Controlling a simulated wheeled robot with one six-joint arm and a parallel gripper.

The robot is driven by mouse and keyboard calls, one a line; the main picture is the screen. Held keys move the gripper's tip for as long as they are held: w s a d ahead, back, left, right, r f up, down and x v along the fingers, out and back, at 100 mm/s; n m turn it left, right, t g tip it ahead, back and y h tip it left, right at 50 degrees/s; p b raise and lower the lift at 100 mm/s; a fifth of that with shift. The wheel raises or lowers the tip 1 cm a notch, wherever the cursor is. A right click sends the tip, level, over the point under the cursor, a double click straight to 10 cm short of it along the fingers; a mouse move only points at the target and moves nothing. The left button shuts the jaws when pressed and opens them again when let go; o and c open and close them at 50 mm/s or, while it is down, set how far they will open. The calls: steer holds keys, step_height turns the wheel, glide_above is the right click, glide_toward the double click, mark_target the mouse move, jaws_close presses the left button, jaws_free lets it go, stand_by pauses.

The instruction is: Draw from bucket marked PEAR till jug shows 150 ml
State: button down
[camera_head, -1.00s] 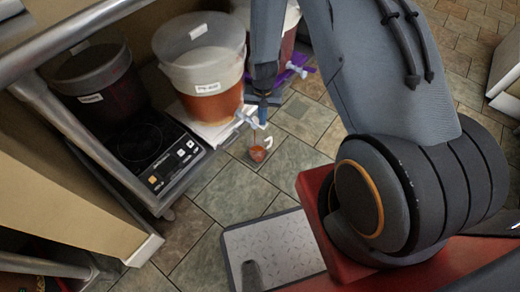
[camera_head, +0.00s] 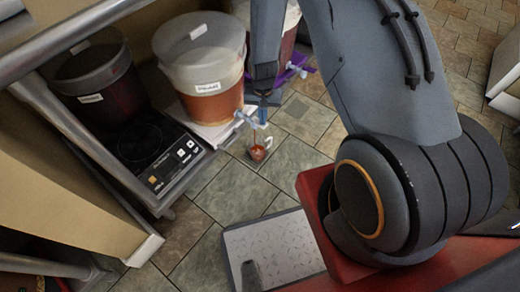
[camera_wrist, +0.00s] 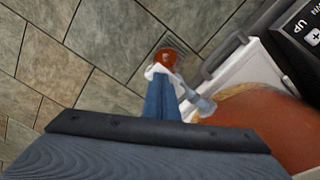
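The middle bucket (camera_head: 205,70) holds orange-red liquid and has a pale lid and a white label too blurred to read. Its tap (camera_head: 243,119) points toward the right. A thin reddish stream seems to fall from it to a small jug (camera_head: 258,152) with a white handle. The jug also shows in the wrist view (camera_wrist: 167,58) with red-orange contents; its scale and level are unreadable. My gripper (camera_head: 263,108) is at the tap. In the wrist view its blue fingers (camera_wrist: 161,82) are together against the white tap parts; their tips are partly hidden.
A dark bucket (camera_head: 92,75) stands left, behind a black hotplate (camera_head: 140,145). Another bucket (camera_head: 288,30) with a purple tray (camera_head: 296,66) is behind my arm. A metal rail (camera_head: 75,38) crosses the upper left. Tiled floor (camera_head: 235,190) around the jug is clear.

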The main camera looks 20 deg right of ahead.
steer(key=shift+r, duration=0.1)
steer(key=shift+r+p, duration=1.65)
steer(key=shift+r, duration=0.5)
steer(key=shift+r, duration=0.1)
steer(key=shift+r+p, duration=1.45)
steer(key=shift+r, duration=0.5)
